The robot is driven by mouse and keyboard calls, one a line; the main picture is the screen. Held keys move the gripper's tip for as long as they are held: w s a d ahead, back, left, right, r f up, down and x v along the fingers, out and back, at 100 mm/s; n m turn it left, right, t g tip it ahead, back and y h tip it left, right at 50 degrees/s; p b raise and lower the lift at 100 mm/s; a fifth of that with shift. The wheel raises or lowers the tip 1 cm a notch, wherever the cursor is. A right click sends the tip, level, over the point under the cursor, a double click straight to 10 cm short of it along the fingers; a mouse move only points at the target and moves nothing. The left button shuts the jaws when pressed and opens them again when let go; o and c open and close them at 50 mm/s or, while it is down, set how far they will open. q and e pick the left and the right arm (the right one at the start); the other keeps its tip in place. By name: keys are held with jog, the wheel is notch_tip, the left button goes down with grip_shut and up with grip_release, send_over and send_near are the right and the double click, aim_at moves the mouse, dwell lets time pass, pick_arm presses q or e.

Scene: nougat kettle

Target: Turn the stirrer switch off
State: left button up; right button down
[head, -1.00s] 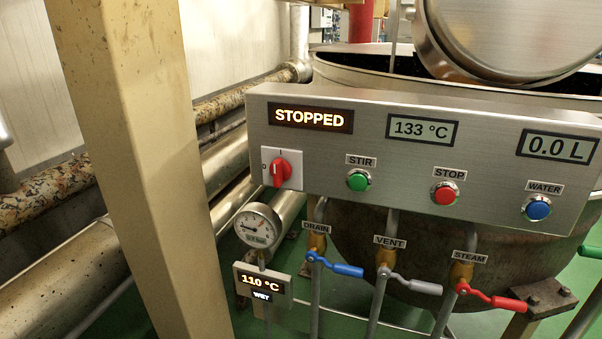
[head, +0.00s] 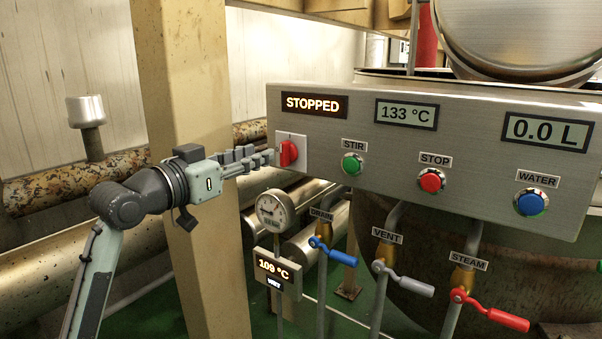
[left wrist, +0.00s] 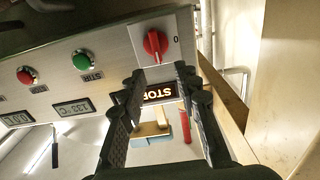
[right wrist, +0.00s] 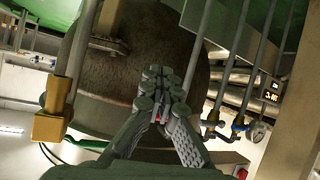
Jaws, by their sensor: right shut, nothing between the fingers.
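The stirrer switch is a red rotary knob (head: 289,153) on a pale square plate at the left end of the steel panel (head: 460,200). Its handle looks roughly upright in the left wrist view (left wrist: 155,45), with a "0" mark to one side. My left gripper (head: 266,158) is just left of the knob in the head view, its fingertips close to the plate. In the left wrist view its fingers are apart with nothing between them, and the knob lies ahead of the gap. Contact cannot be told. My right gripper (right wrist: 161,78) is shut and empty, seen only in the right wrist view.
The panel carries a STOPPED display (head: 314,104), a green STIR button (head: 352,164), a red STOP button (head: 431,181) and a blue WATER button (head: 530,203). A beige post (head: 190,80) stands behind my left arm. A dial gauge (head: 272,210) and valve handles lie below.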

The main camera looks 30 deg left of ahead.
aim_at(281, 146)
pick_arm(q)
jog(key=w, duration=0.5)
jog(key=w+d, duration=0.1)
jog(key=w, duration=0.1)
jog(key=shift+w, duration=0.15)
grip_shut()
